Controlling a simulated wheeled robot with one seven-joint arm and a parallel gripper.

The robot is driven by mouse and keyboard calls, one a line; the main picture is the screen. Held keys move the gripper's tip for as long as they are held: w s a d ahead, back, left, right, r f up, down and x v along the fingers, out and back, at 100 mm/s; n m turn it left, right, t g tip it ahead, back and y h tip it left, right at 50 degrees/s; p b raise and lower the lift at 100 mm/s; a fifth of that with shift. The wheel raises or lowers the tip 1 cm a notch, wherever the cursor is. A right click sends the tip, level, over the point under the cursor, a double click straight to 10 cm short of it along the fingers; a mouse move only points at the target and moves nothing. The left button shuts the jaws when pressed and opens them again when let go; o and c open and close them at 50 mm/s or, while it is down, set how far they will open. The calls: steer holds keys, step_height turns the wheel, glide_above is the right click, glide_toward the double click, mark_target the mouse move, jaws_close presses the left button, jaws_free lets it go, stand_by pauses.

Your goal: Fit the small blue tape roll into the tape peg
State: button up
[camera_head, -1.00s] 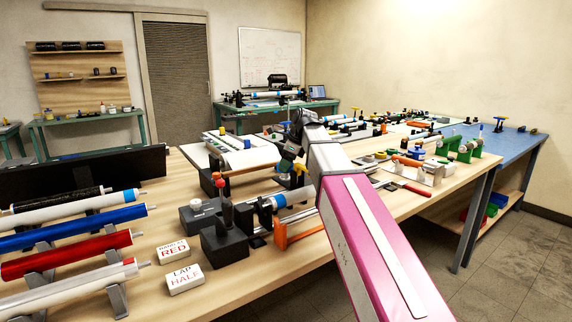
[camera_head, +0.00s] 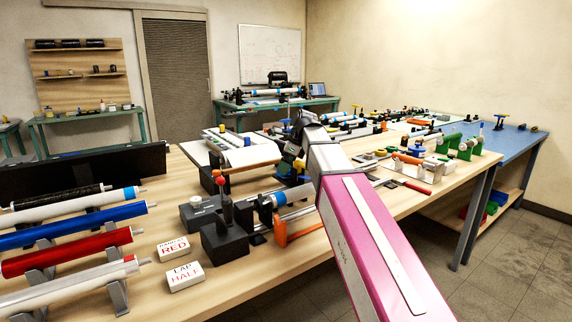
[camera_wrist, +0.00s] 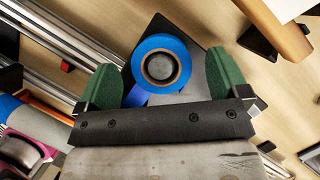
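In the wrist view, a blue tape roll (camera_wrist: 183,56) with a pale inner ring and dark centre lies above a dark plate (camera_wrist: 156,32). A strip of blue tape runs down from its left side. My gripper (camera_wrist: 163,80) is open, its green fingers on either side of the roll with a gap at each side. I cannot make out a separate tape peg or tell whether the roll's centre holds one.
Metal rails (camera_wrist: 54,40) run at the left of the wrist view. An orange bracket (camera_head: 283,233) and a black block with a red-knobbed lever (camera_head: 226,235) stand in front of the gripper. Coloured tubes (camera_head: 75,229) lie on stands at the left. White label blocks (camera_head: 185,277) sit near the front.

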steer(key=shift+d, duration=0.1)
steer(key=v, duration=1)
steer(key=shift+r, duration=0.4)
